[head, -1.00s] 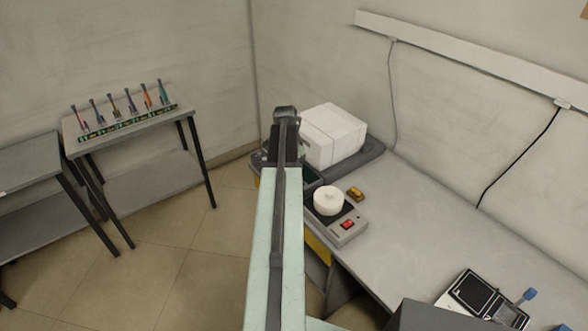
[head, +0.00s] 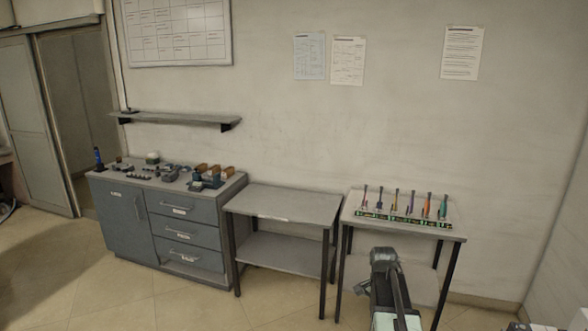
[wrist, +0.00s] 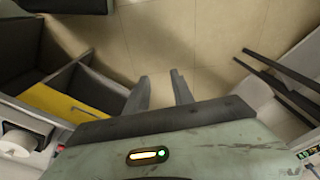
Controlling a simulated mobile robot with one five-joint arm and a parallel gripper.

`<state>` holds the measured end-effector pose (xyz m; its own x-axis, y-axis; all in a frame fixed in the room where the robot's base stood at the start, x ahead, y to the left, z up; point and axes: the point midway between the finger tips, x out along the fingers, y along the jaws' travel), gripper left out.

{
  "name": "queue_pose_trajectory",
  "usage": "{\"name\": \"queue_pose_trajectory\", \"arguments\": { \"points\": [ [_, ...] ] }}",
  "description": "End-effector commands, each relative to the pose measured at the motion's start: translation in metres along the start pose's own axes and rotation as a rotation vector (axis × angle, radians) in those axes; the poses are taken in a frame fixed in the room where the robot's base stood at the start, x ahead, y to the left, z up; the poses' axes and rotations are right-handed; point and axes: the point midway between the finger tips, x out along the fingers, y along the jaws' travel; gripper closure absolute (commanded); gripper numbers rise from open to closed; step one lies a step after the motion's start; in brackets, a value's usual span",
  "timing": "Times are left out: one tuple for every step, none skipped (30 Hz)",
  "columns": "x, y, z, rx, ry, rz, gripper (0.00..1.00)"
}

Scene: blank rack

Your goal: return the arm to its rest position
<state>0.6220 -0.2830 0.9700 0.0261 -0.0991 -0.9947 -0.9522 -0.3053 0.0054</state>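My arm reaches up from the bottom edge of the head view, right of the middle, with its dark end (head: 385,262) in front of the small table that carries the rack. In the wrist view, the two grey fingers of my gripper (wrist: 161,80) stand apart with bare floor between them. The gripper is open and holds nothing. The fingertips cannot be made out in the head view.
A rack (head: 400,219) of several upright coloured tools stands on the small table (head: 448,233). An empty table (head: 285,203) and a grey drawer cabinet (head: 185,225) stand to the left. The wrist view shows a yellow panel (wrist: 75,112) at left and dark table legs (wrist: 285,75) at right.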

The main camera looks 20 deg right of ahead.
Motion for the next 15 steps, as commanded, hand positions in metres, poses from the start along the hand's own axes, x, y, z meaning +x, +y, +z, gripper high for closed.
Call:
{"name": "queue_pose_trajectory", "arguments": {
  "points": [
    [-0.004, -0.021, 0.044, -0.104, -0.006, -0.008, 0.71],
    [-0.007, -0.032, 0.066, -0.165, -0.01, -0.012, 0.71],
    [-0.01, -0.044, 0.096, -0.247, -0.014, -0.017, 0.71],
    [-0.012, -0.051, 0.117, -0.308, -0.018, -0.021, 0.71],
    [-0.014, -0.057, 0.138, -0.37, -0.022, -0.025, 0.71],
    [-0.017, -0.063, 0.165, -0.453, -0.027, -0.03, 0.71],
    [-0.019, -0.066, 0.185, -0.516, -0.031, -0.034, 0.71],
    [-0.021, -0.068, 0.204, -0.58, -0.036, -0.037, 0.71],
    [-0.023, -0.069, 0.229, -0.67, -0.042, -0.042, 0.71],
    [-0.025, -0.068, 0.246, -0.737, -0.046, -0.045, 0.71],
    [-0.026, -0.065, 0.262, -0.809, -0.052, -0.048, 0.71],
    [-0.028, -0.056, 0.28, -0.914, -0.062, -0.052, 0.71],
    [-0.028, -0.05, 0.282, -0.974, -0.068, -0.056, 0.71],
    [-0.028, -0.044, 0.282, -1.025, -0.073, -0.059, 0.71],
    [-0.028, -0.041, 0.284, -1.089, -0.079, -0.062, 0.71]
  ]
}}
